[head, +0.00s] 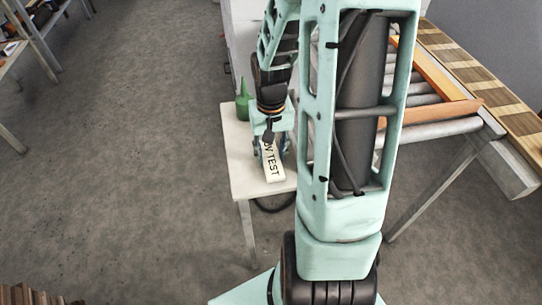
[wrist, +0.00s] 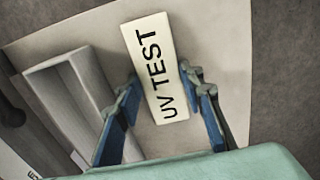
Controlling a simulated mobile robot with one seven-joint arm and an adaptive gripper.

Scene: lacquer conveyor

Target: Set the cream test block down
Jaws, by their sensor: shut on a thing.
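The cream test block (head: 273,169) is a long pale bar with "UV TEST" in black letters. In the head view it is over the small cream table (head: 240,172), and my arm covers part of the view around it. In the wrist view the block (wrist: 152,62) lies between the blue-padded fingers of my gripper (wrist: 163,82), with its far end reaching past the fingertips. My gripper (head: 270,148) is shut on the block. I cannot tell whether the block's underside touches the tabletop.
A green bottle (head: 242,100) stands at the table's back left. A grey channel-shaped piece (wrist: 72,100) lies left of the block in the wrist view. The roller conveyor (head: 440,112) with orange rails is at right. Open floor (head: 130,150) lies left of the table.

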